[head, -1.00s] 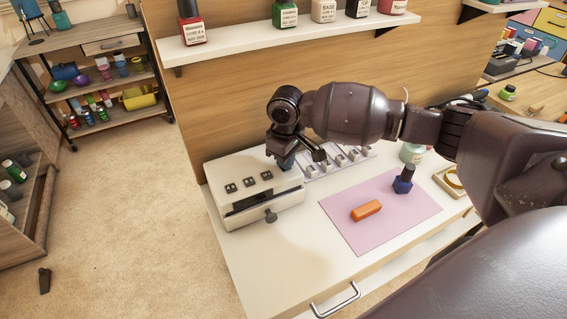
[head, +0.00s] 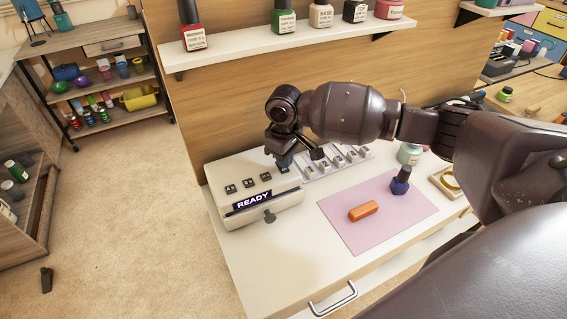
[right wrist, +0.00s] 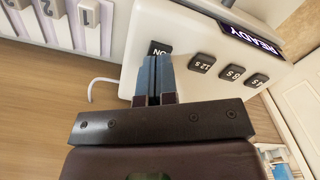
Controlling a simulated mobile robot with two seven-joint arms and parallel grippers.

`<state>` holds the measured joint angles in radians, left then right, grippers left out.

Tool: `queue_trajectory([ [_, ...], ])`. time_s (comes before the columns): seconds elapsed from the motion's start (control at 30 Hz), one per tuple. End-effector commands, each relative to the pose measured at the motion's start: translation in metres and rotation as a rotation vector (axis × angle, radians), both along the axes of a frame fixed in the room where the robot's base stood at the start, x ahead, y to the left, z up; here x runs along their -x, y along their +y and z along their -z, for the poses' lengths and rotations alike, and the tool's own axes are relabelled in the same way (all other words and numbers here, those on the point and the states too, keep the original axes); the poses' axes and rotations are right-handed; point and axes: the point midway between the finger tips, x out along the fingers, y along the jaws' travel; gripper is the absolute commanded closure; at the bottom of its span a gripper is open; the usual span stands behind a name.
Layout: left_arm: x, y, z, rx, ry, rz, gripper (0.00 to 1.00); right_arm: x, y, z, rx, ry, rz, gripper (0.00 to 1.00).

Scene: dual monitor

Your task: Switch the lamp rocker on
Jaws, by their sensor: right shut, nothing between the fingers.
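The lamp (head: 232,207) is a white box at the left end of the white desk, with a lit front display (head: 252,200) reading READY. In the right wrist view the display (right wrist: 250,38) is lit too. The dark rocker (right wrist: 160,48) marked ON shows just past my fingertips, beside several dark time buttons (right wrist: 229,72). My right gripper (right wrist: 153,62) is shut and empty, its blue fingertips at the rocker's edge, partly covering it; I cannot tell if they touch. In the head view the right gripper (head: 284,160) points down at the box's back right corner. My left gripper is out of view.
A rack of numbered white slots (head: 335,160) stands right beside the lamp. A pink mat (head: 362,235) holds an orange block (head: 363,211) and a dark blue bottle (head: 401,181). A wooden panel with a bottle shelf (head: 290,42) rises behind.

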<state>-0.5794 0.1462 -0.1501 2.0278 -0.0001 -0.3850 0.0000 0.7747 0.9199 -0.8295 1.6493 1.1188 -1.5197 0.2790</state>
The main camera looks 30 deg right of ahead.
Motion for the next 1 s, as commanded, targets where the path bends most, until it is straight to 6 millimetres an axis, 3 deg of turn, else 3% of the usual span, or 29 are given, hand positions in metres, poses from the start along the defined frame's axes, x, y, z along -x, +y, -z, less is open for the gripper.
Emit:
queue_trajectory([
  [0.43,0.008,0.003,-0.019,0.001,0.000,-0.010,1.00,0.000,0.000,-0.034,0.000,-0.003,0.001,1.00],
  [1.0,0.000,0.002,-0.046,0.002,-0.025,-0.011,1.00,0.000,0.000,-0.053,0.000,0.000,0.000,1.00],
])
